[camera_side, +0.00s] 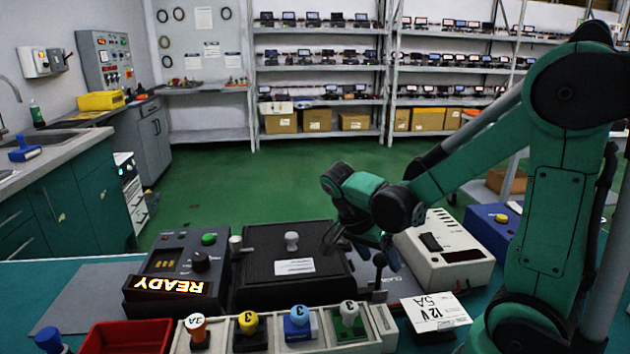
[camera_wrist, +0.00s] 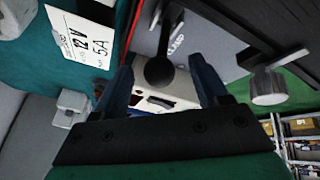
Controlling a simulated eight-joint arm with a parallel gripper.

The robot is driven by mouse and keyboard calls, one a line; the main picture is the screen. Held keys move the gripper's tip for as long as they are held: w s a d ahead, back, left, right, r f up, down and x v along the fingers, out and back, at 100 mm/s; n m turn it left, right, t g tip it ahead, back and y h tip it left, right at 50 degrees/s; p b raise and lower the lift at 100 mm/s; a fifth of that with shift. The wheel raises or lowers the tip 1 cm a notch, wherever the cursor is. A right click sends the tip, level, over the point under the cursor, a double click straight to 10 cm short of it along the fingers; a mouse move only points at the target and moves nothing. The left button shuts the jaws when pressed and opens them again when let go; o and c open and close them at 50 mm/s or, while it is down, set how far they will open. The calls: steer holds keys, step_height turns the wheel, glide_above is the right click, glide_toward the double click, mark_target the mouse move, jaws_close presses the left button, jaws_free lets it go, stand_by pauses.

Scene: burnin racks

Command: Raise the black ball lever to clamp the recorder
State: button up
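The black ball lever (camera_side: 379,259) stands beside the right edge of a black box (camera_side: 262,248), which looks like the recorder and carries a white label and a pale knob. In the wrist view the black ball (camera_wrist: 159,72) is between the two fingers, with its stem running up over a grey plate with lettering. My gripper (camera_wrist: 163,85) is open, with a finger on each side of the ball and visible gaps. In the side view my gripper (camera_side: 383,245) is at the ball, its fingers partly hidden by the arm.
A dark unit with a lit READY sign (camera_side: 175,285) stands left of the box. A cream device (camera_side: 445,250) and a 12V 5A card (camera_side: 436,311) are at the right. A row of coloured knobs (camera_side: 298,320) and a red tray (camera_side: 125,338) are in front. A metal knob (camera_wrist: 268,85) is near the right finger.

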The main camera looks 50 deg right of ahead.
steer(key=shift+v, duration=2.85)
steer(key=w+a+n+t+y, duration=0.3)
steer(key=a+n+t, duration=0.7)
steer(key=n, duration=0.9)
steer(key=shift+w+r+n+y, duration=0.25)
steer(key=shift+r+n+y, duration=0.15)
steer(key=shift+y, duration=0.3)
